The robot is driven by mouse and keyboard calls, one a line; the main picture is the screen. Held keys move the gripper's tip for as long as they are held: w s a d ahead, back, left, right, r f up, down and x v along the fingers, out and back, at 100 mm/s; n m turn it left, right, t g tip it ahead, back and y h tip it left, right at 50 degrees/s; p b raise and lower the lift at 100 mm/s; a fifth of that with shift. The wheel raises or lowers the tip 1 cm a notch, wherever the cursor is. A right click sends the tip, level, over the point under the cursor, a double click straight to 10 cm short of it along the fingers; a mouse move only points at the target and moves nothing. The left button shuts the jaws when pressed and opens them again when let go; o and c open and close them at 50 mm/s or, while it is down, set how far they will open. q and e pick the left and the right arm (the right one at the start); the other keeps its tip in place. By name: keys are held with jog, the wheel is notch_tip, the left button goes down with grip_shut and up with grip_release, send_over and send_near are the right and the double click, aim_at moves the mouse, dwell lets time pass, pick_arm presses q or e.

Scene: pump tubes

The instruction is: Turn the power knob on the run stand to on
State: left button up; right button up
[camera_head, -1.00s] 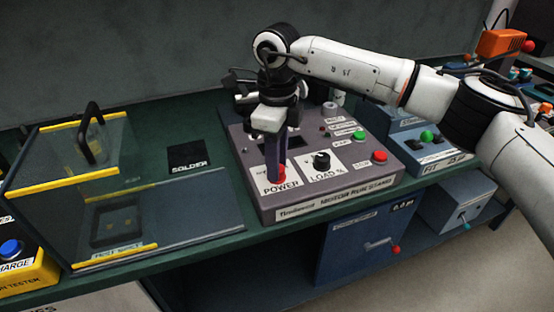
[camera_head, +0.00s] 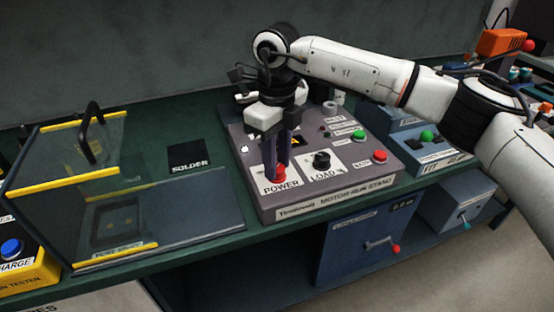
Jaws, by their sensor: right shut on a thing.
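The motor run stand (camera_head: 350,196) is a grey sloped box on the green bench. Its red power knob (camera_head: 279,174) sits above the white POWER label (camera_head: 280,187). My right gripper (camera_head: 278,165) points down over the panel and is shut on the red knob, with its dark fingers hiding the knob's upper part. The knob's exact pointer angle cannot be made out. A black LOAD % knob (camera_head: 321,160) is just to the right. My left gripper is not in view.
A green button (camera_head: 359,134) and a red button (camera_head: 380,156) are on the panel's right side. A clear guard box with yellow edges (camera_head: 80,180) stands at left, with a black SOLDER mat (camera_head: 189,156) between. A blue unit with a crank (camera_head: 365,240) is below.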

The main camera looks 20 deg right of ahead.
jog(key=shift+r, duration=0.1)
jog(key=o, duration=1.1)
jog(key=shift+c, duration=0.2)
notch_tip(320, 180, up, 10)
jog(key=shift+r, duration=0.15)
